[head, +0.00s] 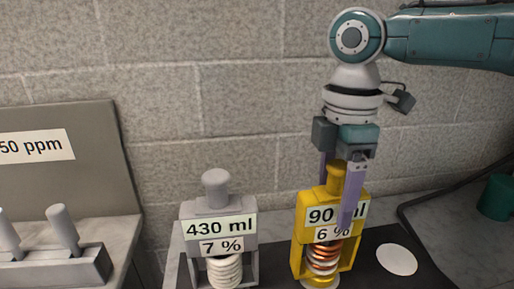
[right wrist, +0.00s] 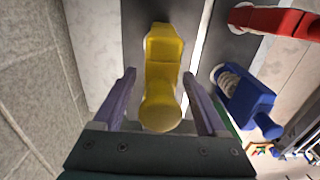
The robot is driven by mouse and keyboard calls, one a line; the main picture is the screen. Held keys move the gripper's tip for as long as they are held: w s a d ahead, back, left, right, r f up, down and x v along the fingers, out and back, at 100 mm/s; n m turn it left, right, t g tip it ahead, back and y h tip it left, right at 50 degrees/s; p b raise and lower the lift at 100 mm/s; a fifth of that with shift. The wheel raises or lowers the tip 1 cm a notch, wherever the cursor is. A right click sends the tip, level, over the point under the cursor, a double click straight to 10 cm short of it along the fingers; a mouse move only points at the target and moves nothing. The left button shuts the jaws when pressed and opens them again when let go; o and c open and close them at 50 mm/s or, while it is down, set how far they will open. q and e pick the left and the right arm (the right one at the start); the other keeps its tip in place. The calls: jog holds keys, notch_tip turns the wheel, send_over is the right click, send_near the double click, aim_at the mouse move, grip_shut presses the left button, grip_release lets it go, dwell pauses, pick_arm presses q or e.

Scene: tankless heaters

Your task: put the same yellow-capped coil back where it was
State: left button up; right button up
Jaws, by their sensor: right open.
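The yellow-capped coil (head: 322,240) stands upright on a dark mat, in a yellow frame with a copper and white coil inside. Its label reads 90 ml, 6 %, partly covered by a finger. My right gripper (head: 335,192) points down over it, open, with its purple fingers on either side of the yellow knob. In the right wrist view the yellow cap (right wrist: 162,48) and its round knob lie between the spread fingers (right wrist: 159,76). I cannot tell whether a finger touches it. My left gripper is not in view.
A grey-capped coil (head: 218,225) labelled 430 ml, 7 % stands to the left. A bare white disc (head: 397,260) lies on the mat (head: 425,279) to the right. The right wrist view shows a blue-capped coil (right wrist: 250,97) and a red one (right wrist: 280,21). A grey rack (head: 60,268) stands far left.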

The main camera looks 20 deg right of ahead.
notch_tip(320, 180, up, 12)
jog(key=shift+f, duration=0.2)
dwell(0.4)
